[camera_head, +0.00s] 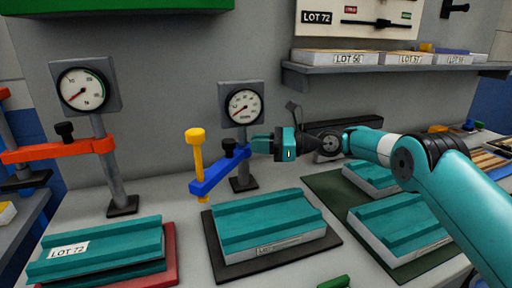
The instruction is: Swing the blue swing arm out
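The blue swing arm (220,172) is on the gauge post in the middle of the bench. It reaches from the post toward the front left, and a yellow pin (196,148) stands upright through its free end. A black knob (229,147) sits on top of the arm near the post. My gripper (254,145) is just right of the knob, in front of the post and below the round gauge (244,106). It points left. Its fingertips are small and partly hidden, so I cannot tell whether they touch the knob or how far apart they are.
An orange swing arm (58,150) is on another gauge post at the left. Teal-topped panels lie on a black mat (275,262), a red mat (172,262) and a green mat (322,186). A shelf (400,72) with labelled boxes hangs at the back right.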

